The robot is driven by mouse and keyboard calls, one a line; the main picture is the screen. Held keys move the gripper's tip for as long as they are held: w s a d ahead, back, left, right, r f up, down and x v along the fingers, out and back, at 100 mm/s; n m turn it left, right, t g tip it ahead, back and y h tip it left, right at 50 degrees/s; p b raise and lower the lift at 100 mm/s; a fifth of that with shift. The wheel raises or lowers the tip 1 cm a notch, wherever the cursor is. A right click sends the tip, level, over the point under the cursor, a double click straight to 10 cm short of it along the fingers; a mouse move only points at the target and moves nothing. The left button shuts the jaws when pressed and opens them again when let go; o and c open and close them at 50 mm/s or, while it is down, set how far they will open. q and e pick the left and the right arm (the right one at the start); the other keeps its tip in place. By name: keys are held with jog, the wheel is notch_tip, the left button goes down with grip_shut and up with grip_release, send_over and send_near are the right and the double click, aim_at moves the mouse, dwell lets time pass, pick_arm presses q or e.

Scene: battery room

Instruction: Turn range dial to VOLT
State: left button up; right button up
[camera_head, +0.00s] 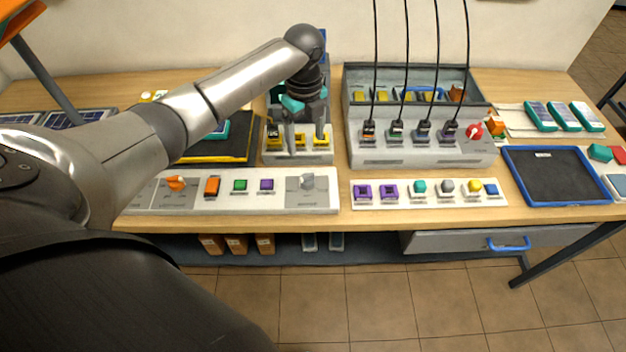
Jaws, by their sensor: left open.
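My left gripper (305,132) points down with its fingers apart, over a grey holder (297,156) with yellow-and-black pieces. It looks empty. I cannot tell whether its tips touch the holder. A long pale panel (230,203) lies in front of it, near the table's front edge. The panel has an orange knob (176,183) at the left and a grey round dial (307,183) at the right. A red dial (474,131) is on the grey console (425,151). The labels are too small to read, so I cannot tell which is the range dial or its setting.
Orange, green and purple buttons sit between the panel's knobs. Black cables rise from the console. A white strip (430,204) holds several coloured pieces. A blue-rimmed tray (512,165) lies at the right. My left arm covers part of the table's left side.

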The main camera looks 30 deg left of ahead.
aim_at(307, 176)
pick_arm(q)
notch_tip(307, 176, down, 14)
jog(key=shift+r+b, duration=0.1)
jog(key=shift+b, duration=0.7)
pick_arm(e)
jog(key=shift+s+a+f, duration=0.1)
jog(key=shift+s+f, duration=0.05)
jog(key=shift+f, duration=0.7)
pick_arm(q)
grip_shut()
